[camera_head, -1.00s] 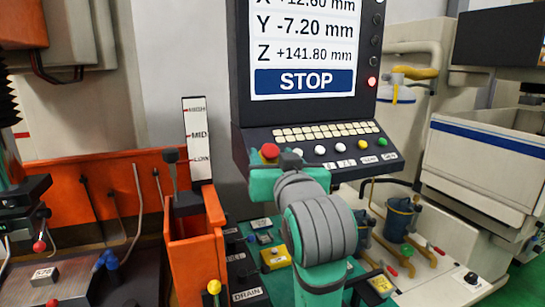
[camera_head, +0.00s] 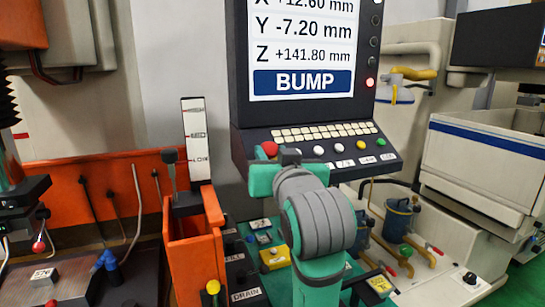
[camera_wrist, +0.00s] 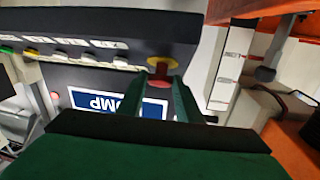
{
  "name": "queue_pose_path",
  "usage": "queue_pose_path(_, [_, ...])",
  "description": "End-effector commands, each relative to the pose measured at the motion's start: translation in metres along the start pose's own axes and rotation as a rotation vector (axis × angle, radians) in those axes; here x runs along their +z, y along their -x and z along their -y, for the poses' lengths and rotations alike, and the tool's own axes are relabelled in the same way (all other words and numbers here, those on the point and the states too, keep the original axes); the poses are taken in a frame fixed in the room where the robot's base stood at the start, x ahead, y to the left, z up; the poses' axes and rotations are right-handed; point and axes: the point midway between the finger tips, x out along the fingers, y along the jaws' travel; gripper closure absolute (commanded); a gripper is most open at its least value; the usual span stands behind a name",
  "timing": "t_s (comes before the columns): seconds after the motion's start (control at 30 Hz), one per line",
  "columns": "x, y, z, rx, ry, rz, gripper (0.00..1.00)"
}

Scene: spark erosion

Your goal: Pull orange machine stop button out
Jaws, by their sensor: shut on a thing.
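The stop button (camera_head: 270,149) is a red mushroom head at the left end of the sloped console panel (camera_head: 320,150). In the wrist view, which is turned upside down, the red button (camera_wrist: 160,82) shows with a yellow collar (camera_wrist: 161,64) against the panel. My gripper (camera_wrist: 159,88) has its two green fingers on either side of the red head and is shut on it. In the head view my green and grey wrist hides most of the fingers. The screen (camera_head: 302,82) above the panel reads BUMP.
Small white, yellow and green buttons (camera_head: 345,148) run to the right along the panel. The orange tank (camera_head: 195,260) with a level gauge (camera_head: 197,140) stands at left. Blue pumps (camera_head: 400,220) stand at right.

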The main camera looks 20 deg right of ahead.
Motion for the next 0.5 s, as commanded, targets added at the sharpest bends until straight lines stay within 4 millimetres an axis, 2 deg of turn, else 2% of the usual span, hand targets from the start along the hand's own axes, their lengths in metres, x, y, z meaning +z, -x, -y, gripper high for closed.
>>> queue_pose_path(0.07, [-0.0048, 0.0029, -0.0002, 0.001, 0.001, -0.014, 1.00])
queue_pose_path(0.1, [-0.0050, 0.0031, -0.0002, 0.001, 0.001, -0.015, 0.66])
queue_pose_path(0.17, [-0.0052, 0.0032, -0.0003, 0.001, 0.001, -0.015, 0.51])
queue_pose_path(0.2, [-0.0049, 0.0031, -0.0003, 0.001, 0.001, -0.014, 0.49])
queue_pose_path(0.5, [-0.0032, 0.0039, -0.0006, 0.001, 0.001, -0.010, 0.49])
